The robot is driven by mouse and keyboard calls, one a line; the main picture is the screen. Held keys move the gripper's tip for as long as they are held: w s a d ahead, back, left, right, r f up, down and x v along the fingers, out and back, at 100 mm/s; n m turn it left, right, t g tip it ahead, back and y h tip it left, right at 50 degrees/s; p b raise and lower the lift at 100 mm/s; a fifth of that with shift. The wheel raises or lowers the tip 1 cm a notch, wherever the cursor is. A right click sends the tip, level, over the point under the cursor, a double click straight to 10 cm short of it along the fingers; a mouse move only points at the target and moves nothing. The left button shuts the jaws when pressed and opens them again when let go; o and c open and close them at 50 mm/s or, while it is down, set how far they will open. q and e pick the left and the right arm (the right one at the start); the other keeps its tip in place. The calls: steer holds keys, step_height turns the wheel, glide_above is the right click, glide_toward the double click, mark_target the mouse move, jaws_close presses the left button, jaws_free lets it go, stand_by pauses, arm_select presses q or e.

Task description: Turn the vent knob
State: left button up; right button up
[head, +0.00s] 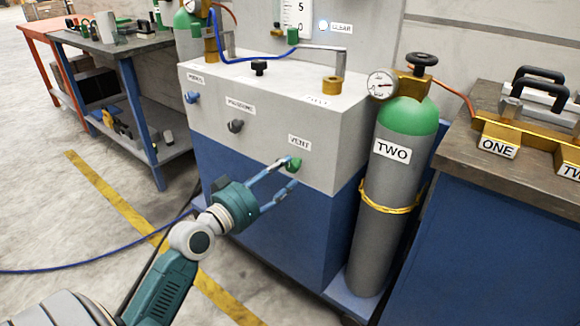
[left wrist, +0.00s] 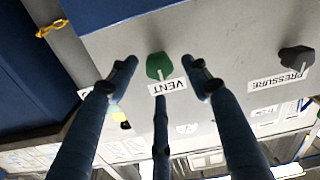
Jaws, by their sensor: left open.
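The green vent knob (head: 294,164) sits on the front of the grey and blue cabinet (head: 330,160), just below and beside its VENT label (head: 299,142). It also shows in the left wrist view (left wrist: 158,66), with a pale pointer mark. My left gripper (head: 287,172) reaches in from the left with its fingers at the knob. In the left wrist view the open fingers (left wrist: 158,68) stand on either side of the knob, with gaps to it on both sides. Whether any finger touches it is not clear. My right gripper is not in view.
A dark pressure knob (head: 235,126) and a blue knob (head: 192,97) are left of the vent knob. A gas cylinder marked TWO (head: 380,190) stands close at the right. A workbench (head: 500,195) is farther right. A blue cable (head: 90,262) lies on the floor.

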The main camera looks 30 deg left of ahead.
mark_target(289, 167)
arm_select(q)
steer(key=shift+w+d, duration=0.2)
steer(key=shift+w, duration=1.95)
steer(key=shift+c, duration=0.3)
steer(key=c, duration=1.1)
